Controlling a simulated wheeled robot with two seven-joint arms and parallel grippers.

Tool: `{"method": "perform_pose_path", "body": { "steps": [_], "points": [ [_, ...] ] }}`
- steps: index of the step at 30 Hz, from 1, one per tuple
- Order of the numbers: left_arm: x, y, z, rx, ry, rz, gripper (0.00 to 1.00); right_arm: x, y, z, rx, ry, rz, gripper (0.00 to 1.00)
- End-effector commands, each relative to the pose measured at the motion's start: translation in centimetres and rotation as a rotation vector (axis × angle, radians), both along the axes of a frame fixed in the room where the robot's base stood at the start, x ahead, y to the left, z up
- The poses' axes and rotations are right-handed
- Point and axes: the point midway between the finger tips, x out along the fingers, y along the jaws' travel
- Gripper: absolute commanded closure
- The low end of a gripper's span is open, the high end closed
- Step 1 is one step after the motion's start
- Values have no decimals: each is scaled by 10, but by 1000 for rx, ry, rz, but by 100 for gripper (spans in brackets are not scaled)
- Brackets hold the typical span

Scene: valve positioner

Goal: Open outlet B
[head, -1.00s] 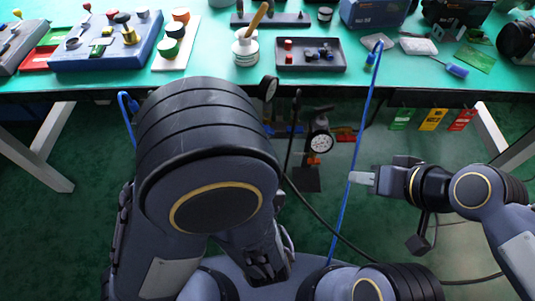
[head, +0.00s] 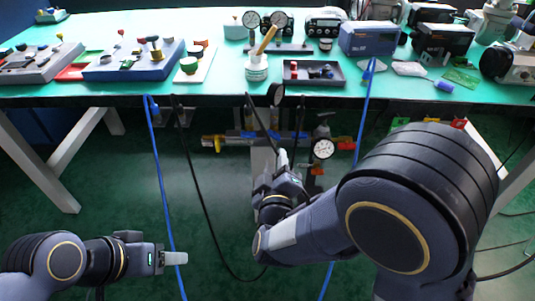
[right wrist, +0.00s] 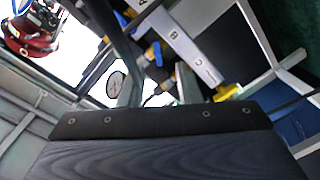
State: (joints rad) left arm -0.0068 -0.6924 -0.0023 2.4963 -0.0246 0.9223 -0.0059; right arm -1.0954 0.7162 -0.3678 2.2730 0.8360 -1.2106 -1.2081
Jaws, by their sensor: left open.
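A pipe manifold stands under the bench, partly hidden behind my right arm. In the right wrist view its pale plate (right wrist: 184,47) carries the letters A, B and C. My left gripper (head: 176,258) is open and empty at the lower left, far from the manifold.
A round gauge (head: 322,149) and a red handle (head: 346,145) sit right of my right gripper. A blue cable (head: 160,180) and a black cable (head: 196,190) hang from the bench (head: 215,80).

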Motion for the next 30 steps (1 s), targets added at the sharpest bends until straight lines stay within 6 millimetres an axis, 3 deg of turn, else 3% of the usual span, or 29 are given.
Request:
{"method": "perform_pose_path", "body": {
  "steps": [5, 19, 30],
  "points": [
    [4, 2, 8, -65, -47, 95, 42, 1, 5, 1, -70, -60, -15, 69],
    [4, 2, -8, -63, -45, 89, 42, 67, 4, 2, -68, -60, -15, 69],
    [4, 1, -8, -62, -45, 88, 42, 75, 4, 3, -68, -59, -13, 69]
  ]
}}
